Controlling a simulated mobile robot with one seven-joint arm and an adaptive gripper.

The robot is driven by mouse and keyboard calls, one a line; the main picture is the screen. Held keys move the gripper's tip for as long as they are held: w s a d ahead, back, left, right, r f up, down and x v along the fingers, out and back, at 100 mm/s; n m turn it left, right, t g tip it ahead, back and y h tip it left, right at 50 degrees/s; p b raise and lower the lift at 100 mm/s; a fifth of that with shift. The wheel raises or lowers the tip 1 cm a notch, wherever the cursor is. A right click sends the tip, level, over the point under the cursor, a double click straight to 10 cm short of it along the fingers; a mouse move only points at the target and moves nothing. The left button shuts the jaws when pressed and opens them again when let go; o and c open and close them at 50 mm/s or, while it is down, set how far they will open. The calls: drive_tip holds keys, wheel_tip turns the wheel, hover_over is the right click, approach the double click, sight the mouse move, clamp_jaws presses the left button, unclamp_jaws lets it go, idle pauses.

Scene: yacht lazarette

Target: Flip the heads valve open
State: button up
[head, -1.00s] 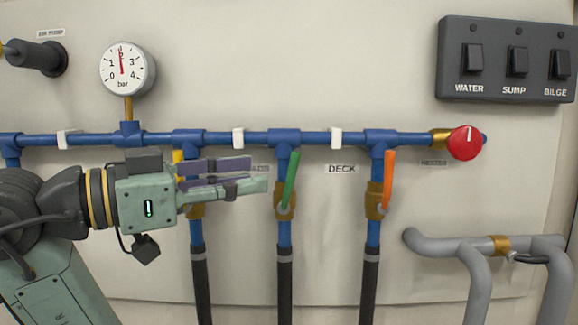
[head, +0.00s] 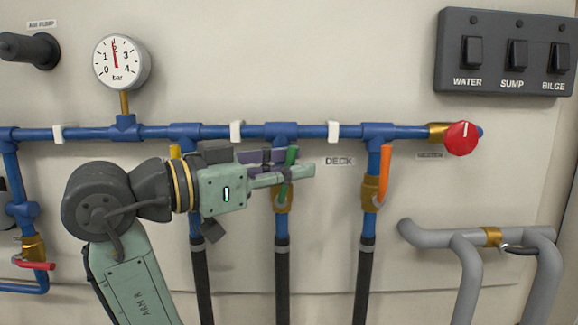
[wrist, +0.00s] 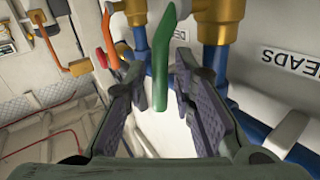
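The heads valve has a green lever handle (head: 291,156) that points up and slightly right above its brass body (head: 282,199), below the blue pipe. The wrist view shows the green handle (wrist: 161,58) between my two fingers, with the HEADS label (wrist: 289,60) upside down to its right. My gripper (head: 283,172) reaches in from the left at the handle's height. In the wrist view my gripper (wrist: 160,90) is open, with a visible gap between the handle and each finger. The gripper hides part of the label and handle in the head view.
An orange handle (head: 385,170) on the DECK valve stands to the right. A yellow handle (head: 175,152) is partly hidden behind my gripper. The blue pipe (head: 350,131) runs just above, with a pressure gauge (head: 120,62) at left and a red knob (head: 461,138) at right.

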clamp_jaws()
idle(0.6)
